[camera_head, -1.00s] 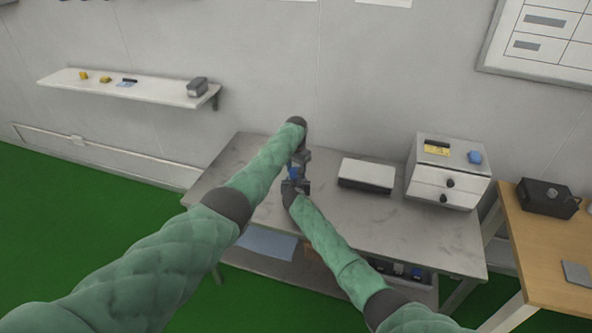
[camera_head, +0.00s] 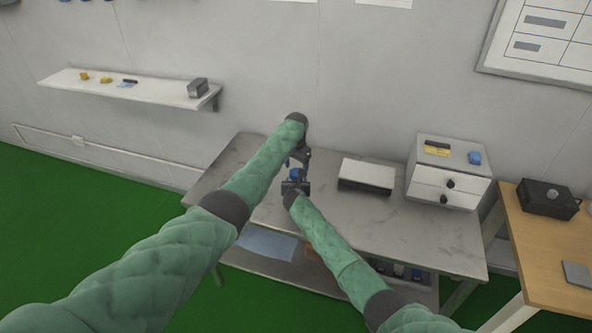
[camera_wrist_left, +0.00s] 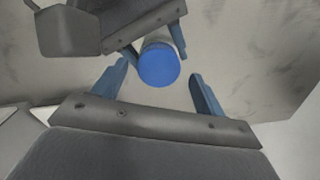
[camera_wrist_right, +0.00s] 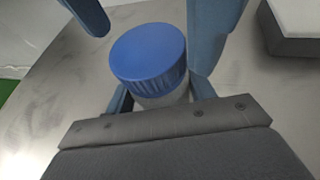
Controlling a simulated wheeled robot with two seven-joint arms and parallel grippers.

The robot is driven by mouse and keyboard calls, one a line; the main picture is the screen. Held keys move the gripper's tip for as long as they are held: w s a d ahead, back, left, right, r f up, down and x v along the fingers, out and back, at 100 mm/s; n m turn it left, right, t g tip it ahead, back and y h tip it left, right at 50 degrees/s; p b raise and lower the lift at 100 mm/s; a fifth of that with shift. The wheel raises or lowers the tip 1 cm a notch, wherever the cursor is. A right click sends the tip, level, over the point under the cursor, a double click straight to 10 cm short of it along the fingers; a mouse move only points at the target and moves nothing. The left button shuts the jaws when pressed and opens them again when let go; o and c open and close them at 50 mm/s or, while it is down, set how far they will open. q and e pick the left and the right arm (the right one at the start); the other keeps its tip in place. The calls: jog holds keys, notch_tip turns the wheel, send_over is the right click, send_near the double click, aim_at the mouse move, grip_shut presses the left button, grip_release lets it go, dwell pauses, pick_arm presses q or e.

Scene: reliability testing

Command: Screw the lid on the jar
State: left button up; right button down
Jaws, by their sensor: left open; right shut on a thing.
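The jar (camera_wrist_right: 165,99) has a pale body and stands on or just above the table; I cannot tell which. The blue ribbed lid (camera_wrist_right: 148,52) sits on its mouth; how tight it is cannot be told. The lid also shows from above in the left wrist view (camera_wrist_left: 159,66). My right gripper (camera_head: 295,187) is shut around the jar's body, below the lid. My left gripper (camera_head: 299,163) is open above the lid. Its fingers (camera_wrist_left: 157,88) are spread on either side, apart from the lid, which lies slightly beyond the gap between them.
The grey table (camera_head: 410,225) has free room to the right. A white-topped box (camera_head: 367,174) lies right of the grippers. A small drawer cabinet (camera_head: 447,172) stands farther right. A wall shelf (camera_head: 130,88) is at the left, and a wooden table (camera_head: 545,250) at the right.

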pick_arm(q)
jog(key=shift+r, duration=1.4)
jog(key=shift+r, duration=0.1)
jog(key=shift+c, duration=1.4)
jog(key=r+n, duration=0.1)
jog(key=n, duration=0.2)
jog(key=r+n, duration=0.1)
jog(key=n, duration=0.2)
jog(key=r+n, duration=0.1)
jog(key=n, duration=0.3)
jog(key=shift+w+a+y, duration=0.2)
jog(key=shift+a+y, duration=0.1)
jog(key=shift+a, duration=0.1)
jog(key=n, duration=0.4)
jog(key=shift+s+d, duration=0.2)
jog(key=shift+d, duration=0.2)
jog(key=n, duration=0.4)
